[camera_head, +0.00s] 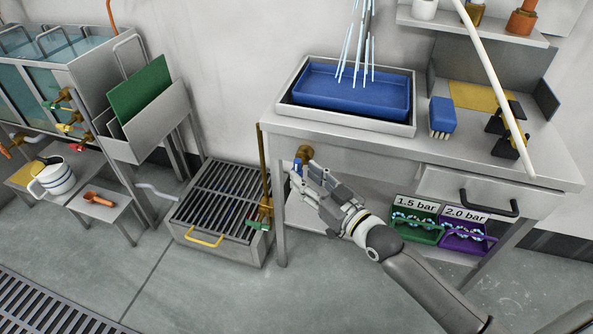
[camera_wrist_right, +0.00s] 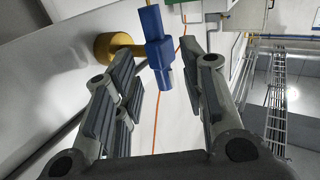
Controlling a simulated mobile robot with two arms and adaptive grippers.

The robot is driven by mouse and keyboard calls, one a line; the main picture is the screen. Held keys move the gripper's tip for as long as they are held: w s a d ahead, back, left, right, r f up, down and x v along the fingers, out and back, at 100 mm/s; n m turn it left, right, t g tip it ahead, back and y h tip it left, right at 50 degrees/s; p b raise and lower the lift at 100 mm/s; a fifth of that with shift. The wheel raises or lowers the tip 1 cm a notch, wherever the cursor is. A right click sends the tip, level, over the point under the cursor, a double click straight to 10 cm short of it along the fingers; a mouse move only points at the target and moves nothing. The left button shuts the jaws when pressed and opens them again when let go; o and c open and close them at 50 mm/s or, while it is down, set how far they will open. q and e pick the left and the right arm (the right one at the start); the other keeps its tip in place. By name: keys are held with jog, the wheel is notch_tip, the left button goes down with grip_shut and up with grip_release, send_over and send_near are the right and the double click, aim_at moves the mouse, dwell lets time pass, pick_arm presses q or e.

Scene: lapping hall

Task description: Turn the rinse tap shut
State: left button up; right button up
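The rinse tap has a brass body (camera_head: 305,152) and a blue handle (camera_head: 297,166), at the front left of the steel bench. In the right wrist view the blue handle (camera_wrist_right: 157,48) points down between the fingertips, with the round brass part (camera_wrist_right: 118,47) to its left. My right gripper (camera_head: 308,180) is at the tap. In the wrist view its fingers (camera_wrist_right: 158,75) are spread, with visible gaps on both sides of the handle. Pale blue water streams (camera_head: 356,45) fall into the blue tray (camera_head: 330,98). My left gripper is not in view.
The steel bench (camera_head: 350,140) carries a blue brush (camera_head: 442,115). Below are green (camera_head: 416,233) and purple (camera_head: 465,243) bins. A vertical brass pipe (camera_head: 264,165) with a green-handled valve (camera_head: 259,224) stands left of my gripper, above a floor grate (camera_head: 222,198). Several other valves are far left.

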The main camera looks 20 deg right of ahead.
aim_at(300, 172)
jog(key=x, duration=0.3)
jog(key=shift+w+a, duration=0.15)
jog(key=shift+w, duration=0.15)
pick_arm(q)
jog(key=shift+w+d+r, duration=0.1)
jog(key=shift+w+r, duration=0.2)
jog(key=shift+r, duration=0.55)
pick_arm(e)
jog(key=shift+w, duration=0.15)
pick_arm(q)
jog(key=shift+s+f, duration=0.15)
pick_arm(e)
grip_shut()
